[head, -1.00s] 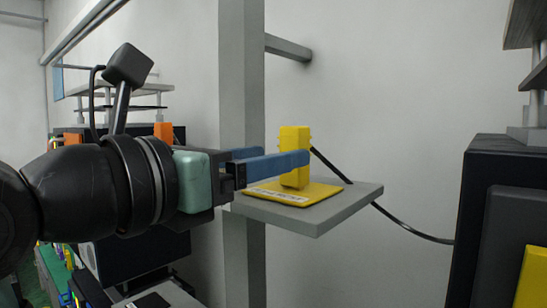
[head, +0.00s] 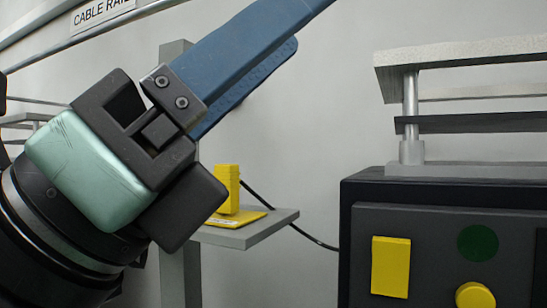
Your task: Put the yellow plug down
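The yellow plug (head: 222,190) stands upright on a yellow pad (head: 243,219) on a small grey shelf (head: 262,231), with a black cable running from it to the right. My gripper (head: 298,28) is large in the foreground, its blue fingers pointing up and right, well apart from the plug. The near finger runs out of the top edge, so its tip is hidden. The far finger ends set off behind it, and the two look spread with nothing seen between them. My gripper's body hides part of the post and of the shelf's left side.
A dark cabinet (head: 362,190) stands at the right, with a yellow block (head: 390,267), a green disc (head: 477,243) and a yellow knob (head: 475,296) on its front. A grey raised platform (head: 460,64) is on top. The cable (head: 293,226) hangs between shelf and cabinet.

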